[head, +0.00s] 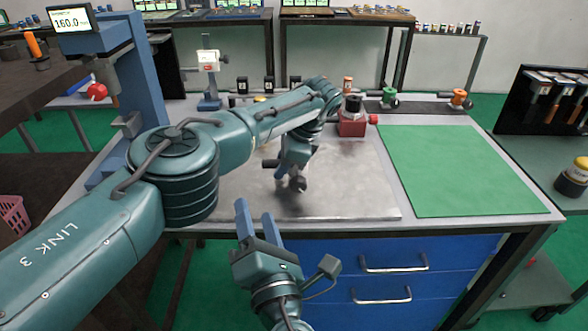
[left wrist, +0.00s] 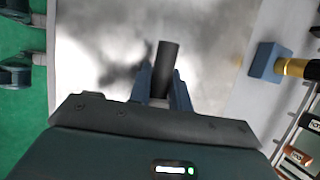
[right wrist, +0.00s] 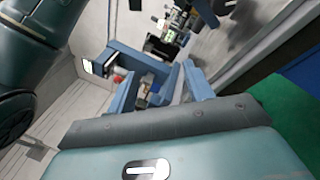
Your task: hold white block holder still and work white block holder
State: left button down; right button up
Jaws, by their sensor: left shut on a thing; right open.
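My left gripper (head: 292,178) reaches down over the grey metal plate on the bench. In the left wrist view its fingers are shut on a dark cylindrical handle (left wrist: 166,58). A small pale part shows by the fingertips in the head view, but my arm and fingers hide most of what is held. I cannot tell whether it belongs to the white block holder. A white block with a red mark (head: 208,60) sits on a blue stand at the bench's back left. My right gripper (head: 260,230) is open and empty, in front of the bench's front edge.
The metal plate (head: 350,190) is mostly bare. A green mat (head: 450,170) lies to its right. A red block with a black knob (head: 352,122) and several small fittings stand at the back. A blue column with a display (head: 78,20) rises at left.

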jog(key=s+a+r+m+g+y, duration=0.4)
jog(key=s+a+m+g+y, duration=0.4)
jog(key=m+y, duration=0.5)
jog(key=shift+s+a+r+g+y, duration=0.35)
jog(key=shift+s+a+y, duration=0.25)
jog(key=shift+s+a, duration=0.7)
jog(key=shift+w+a, duration=0.2)
